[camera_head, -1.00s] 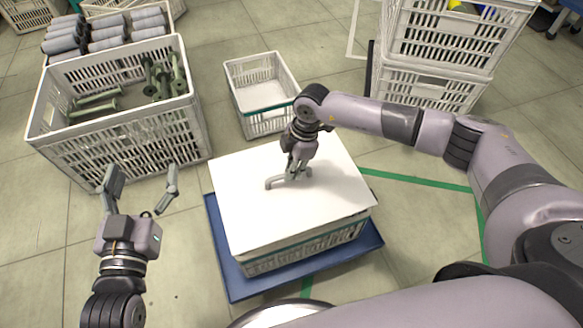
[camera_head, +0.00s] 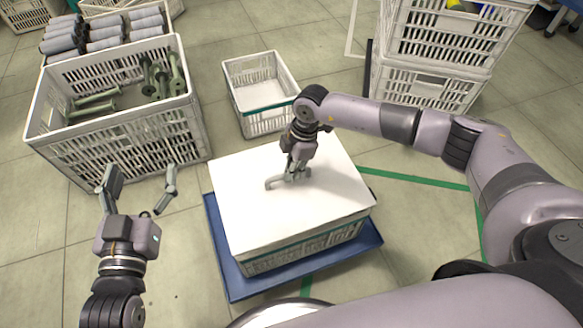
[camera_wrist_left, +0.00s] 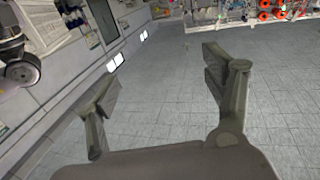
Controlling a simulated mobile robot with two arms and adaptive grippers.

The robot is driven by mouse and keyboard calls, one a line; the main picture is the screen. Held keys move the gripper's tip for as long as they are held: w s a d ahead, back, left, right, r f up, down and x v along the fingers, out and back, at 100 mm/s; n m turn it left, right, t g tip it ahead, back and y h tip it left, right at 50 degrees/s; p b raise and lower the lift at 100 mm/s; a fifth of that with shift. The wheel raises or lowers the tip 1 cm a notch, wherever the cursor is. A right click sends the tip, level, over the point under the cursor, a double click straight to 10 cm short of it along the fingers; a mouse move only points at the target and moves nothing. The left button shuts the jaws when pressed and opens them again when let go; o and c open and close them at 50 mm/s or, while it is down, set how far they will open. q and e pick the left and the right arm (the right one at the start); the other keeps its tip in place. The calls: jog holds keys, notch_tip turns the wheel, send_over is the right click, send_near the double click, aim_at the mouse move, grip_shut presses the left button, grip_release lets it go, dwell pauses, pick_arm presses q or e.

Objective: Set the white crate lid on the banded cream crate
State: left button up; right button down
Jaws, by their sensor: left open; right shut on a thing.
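The white crate lid (camera_head: 290,214) lies flat over the top of the banded cream crate (camera_head: 300,254) in the head view. The crate's front wall with its teal band shows below the lid's edge. My right gripper (camera_head: 290,178) is shut on the grey handle (camera_head: 273,184) on top of the lid. My left gripper (camera_head: 140,190) is open and empty, left of the crate and in front of the large bobbin crate. The left wrist view shows its two spread fingers (camera_wrist_left: 165,90) with only floor between them. Whether the lid's rim is fully seated all round is hard to tell.
The crate stands on a blue base (camera_head: 225,262). A small empty crate with a teal band (camera_head: 268,115) stands behind it. A large crate of green bobbins (camera_head: 130,142) stands at the left. Stacked crates (camera_head: 425,87) stand at the back right. Floor is clear between them.

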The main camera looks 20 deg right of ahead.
jog(key=shift+f+b, duration=0.3)
jog(key=shift+f, duration=0.4)
jog(key=shift+b+x, duration=0.45)
jog(key=shift+x, duration=0.5)
pick_arm(q)
notch_tip(320, 180, up, 9)
jog(key=s+t+h, duration=0.1)
jog(key=t+h, duration=0.1)
jog(key=t, duration=0.3)
jog(key=shift+s+d+f, duration=0.2)
jog(key=shift+s+d, duration=0.2)
pick_arm(e)
jog(key=shift+d+f, duration=0.15)
jog(key=shift+f, duration=0.4)
jog(key=c, duration=1.5)
grip_release()
jog(key=shift+c, duration=0.2)
jog(key=v, duration=1.2)
